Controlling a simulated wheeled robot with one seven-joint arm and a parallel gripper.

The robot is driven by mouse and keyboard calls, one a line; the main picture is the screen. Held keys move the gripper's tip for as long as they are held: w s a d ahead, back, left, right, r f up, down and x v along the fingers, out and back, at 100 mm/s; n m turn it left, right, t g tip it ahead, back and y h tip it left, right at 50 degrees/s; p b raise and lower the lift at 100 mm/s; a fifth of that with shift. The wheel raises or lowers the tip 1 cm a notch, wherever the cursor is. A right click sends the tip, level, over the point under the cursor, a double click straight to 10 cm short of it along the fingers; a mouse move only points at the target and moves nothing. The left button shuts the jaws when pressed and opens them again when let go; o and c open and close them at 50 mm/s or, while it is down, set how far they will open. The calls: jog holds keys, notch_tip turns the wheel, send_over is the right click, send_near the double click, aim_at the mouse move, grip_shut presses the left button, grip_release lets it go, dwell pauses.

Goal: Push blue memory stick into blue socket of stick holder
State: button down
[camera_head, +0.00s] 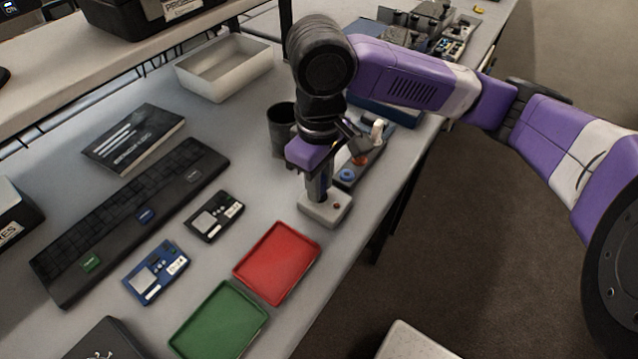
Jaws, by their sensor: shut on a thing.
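A long dark ribbed strip (75,281), which looks like the stick holder, lies at the left of the table. It carries a green patch (91,262), a blue patch (147,215) like a blue socket, and a dark patch farther back. I cannot pick out the blue memory stick for certain. My gripper (318,190) points down right over a pale box (332,216) with a small red button, at the table's right edge. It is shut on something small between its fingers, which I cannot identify. Whether it touches the box is unclear.
A blue device (156,272) and a black device (214,216) lie between the strip and the red tray (277,263). A green tray (218,321) is in front. A dark cup (281,128) and a box with a blue button (347,176) stand near the arm.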

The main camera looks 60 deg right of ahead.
jog(key=shift+r, duration=0.1)
jog(key=shift+r+p, duration=2.95)
jog(key=shift+p, duration=0.05)
jog(key=w+a+n+p, duration=0.5)
jog(key=w+a+n, duration=0.2)
jog(key=w+a, duration=0.5)
jog(key=w, duration=0.4)
jog(key=shift+a, duration=0.25)
